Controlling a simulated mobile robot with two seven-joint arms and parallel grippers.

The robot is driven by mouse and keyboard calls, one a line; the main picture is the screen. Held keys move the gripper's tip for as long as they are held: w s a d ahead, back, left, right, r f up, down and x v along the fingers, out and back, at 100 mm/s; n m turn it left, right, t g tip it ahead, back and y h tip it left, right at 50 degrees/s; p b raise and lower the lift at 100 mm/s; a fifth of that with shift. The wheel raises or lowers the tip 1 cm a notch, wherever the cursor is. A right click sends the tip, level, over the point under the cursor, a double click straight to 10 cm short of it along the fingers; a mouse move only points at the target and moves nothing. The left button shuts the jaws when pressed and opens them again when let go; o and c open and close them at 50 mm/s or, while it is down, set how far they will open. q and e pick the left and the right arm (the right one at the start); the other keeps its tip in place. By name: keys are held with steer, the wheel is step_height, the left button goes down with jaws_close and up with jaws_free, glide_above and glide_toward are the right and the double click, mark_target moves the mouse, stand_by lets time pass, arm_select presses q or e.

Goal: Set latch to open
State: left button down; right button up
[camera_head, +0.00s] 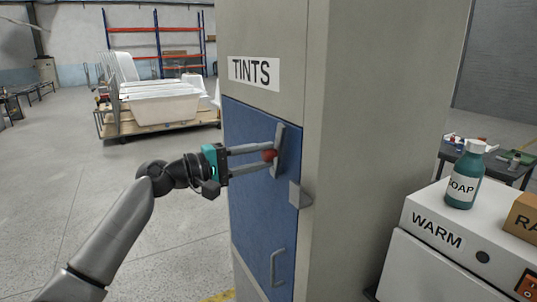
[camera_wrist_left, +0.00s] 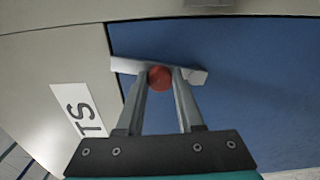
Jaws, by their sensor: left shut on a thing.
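The latch is a grey bar (camera_head: 280,136) with a round red knob (camera_head: 268,155), mounted on a blue door (camera_head: 252,205) in the cabinet marked TINTS. The bar stands nearly upright in the head view, along the upper right part of the door. My left gripper (camera_head: 270,157) reaches in from the left, with its fingers on both sides of the knob, shut on it. In the left wrist view the red knob (camera_wrist_left: 159,77) sits between the two fingertips, in front of the bar (camera_wrist_left: 122,65). My right gripper is not in view.
A grey bracket (camera_head: 299,196) sits at the door's right edge below the latch. A pull handle (camera_head: 278,268) is lower on the door. To the right, a white unit marked WARM (camera_head: 433,235) carries a soap bottle (camera_head: 463,180). Open floor lies left.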

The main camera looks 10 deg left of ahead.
arm_select(q)
steer(key=shift+w+r+n, duration=0.1)
steer(key=shift+n, duration=0.2)
steer(key=c, duration=0.8)
jaws_free()
steer(key=shift+a, duration=0.1)
steer(key=b+v, duration=0.4)
steer(key=v, duration=1.1)
steer(key=shift+a, duration=0.1)
